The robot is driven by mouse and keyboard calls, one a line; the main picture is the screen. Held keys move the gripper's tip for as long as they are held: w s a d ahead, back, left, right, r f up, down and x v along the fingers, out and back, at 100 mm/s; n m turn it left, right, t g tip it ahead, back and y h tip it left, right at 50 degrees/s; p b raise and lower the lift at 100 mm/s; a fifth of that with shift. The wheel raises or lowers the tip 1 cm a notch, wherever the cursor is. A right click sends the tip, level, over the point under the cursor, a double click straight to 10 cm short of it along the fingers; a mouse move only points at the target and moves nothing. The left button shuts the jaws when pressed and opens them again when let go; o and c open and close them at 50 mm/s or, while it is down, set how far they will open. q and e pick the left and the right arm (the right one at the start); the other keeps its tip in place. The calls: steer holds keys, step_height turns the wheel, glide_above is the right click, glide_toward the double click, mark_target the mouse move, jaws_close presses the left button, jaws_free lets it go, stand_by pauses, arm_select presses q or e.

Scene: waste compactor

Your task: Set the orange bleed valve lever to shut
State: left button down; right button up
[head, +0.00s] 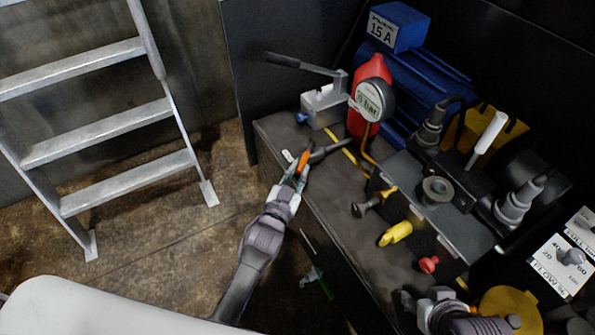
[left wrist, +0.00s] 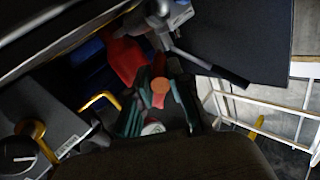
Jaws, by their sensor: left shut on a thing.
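The orange bleed valve lever (head: 303,160) is at the near left end of the dark bench, and its orange end also shows in the left wrist view (left wrist: 159,88). My left gripper (head: 299,168) is shut on the lever, with its teal fingers on either side of the orange part. The fingers and the arm hide the lever's lower part and pivot. A small pale round part (left wrist: 153,128) shows between the fingers in the left wrist view. My right gripper (head: 412,302) is low at the right of the head view, away from the lever; its fingers are not clear.
A hand pump with a long dark handle (head: 322,102), a red bottle (head: 371,68) and a bar gauge (head: 369,100) stand behind the lever. A yellow handle (head: 395,233) and red knob (head: 429,264) are to the right. A ladder (head: 95,130) stands left.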

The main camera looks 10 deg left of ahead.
arm_select(q)
steer(key=c, duration=1.1)
jaws_free()
steer(key=s, duration=0.4)
steer(key=s+a, duration=0.1)
steer(key=s, duration=0.3)
steer(key=s+a, duration=0.1)
steer(key=s, duration=0.3)
